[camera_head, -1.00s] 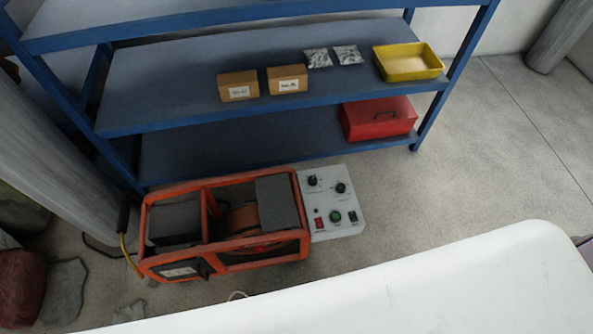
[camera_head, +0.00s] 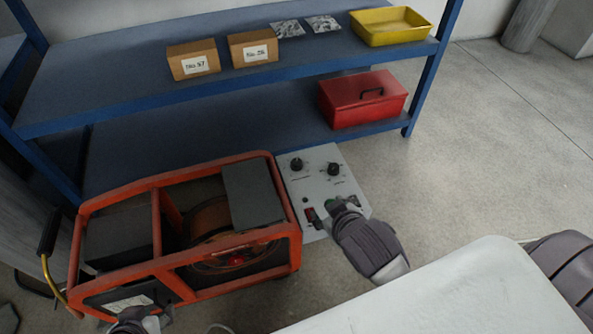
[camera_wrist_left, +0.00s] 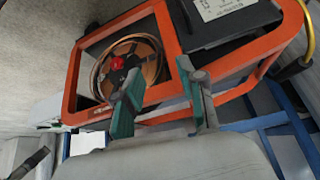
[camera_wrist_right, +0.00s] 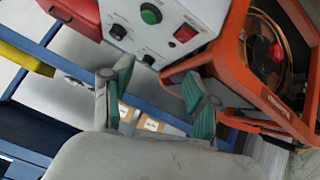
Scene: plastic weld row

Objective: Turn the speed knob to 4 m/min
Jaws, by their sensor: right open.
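Two black knobs, an upper-left knob (camera_head: 297,164) and a right knob (camera_head: 333,169), sit on the light grey control panel (camera_head: 317,185). Their lettering is too small to read, so I cannot tell which is the speed knob or its setting. Both knobs also show in the right wrist view. My right gripper (camera_head: 328,212) is over the panel's front part, partly hiding the buttons; its fingers (camera_wrist_right: 160,88) are apart and empty. My left gripper (camera_head: 135,324) is at the bottom edge, by the machine's front; its fingers (camera_wrist_left: 165,98) are apart and empty.
The orange-framed machine (camera_head: 163,225) stands left of the panel. Behind is a blue shelf (camera_head: 110,100) with two cardboard boxes, packets, a yellow tray (camera_head: 395,38) and a red case (camera_head: 360,115). A red switch (camera_head: 309,214) is near my right gripper. Floor right of the panel is clear.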

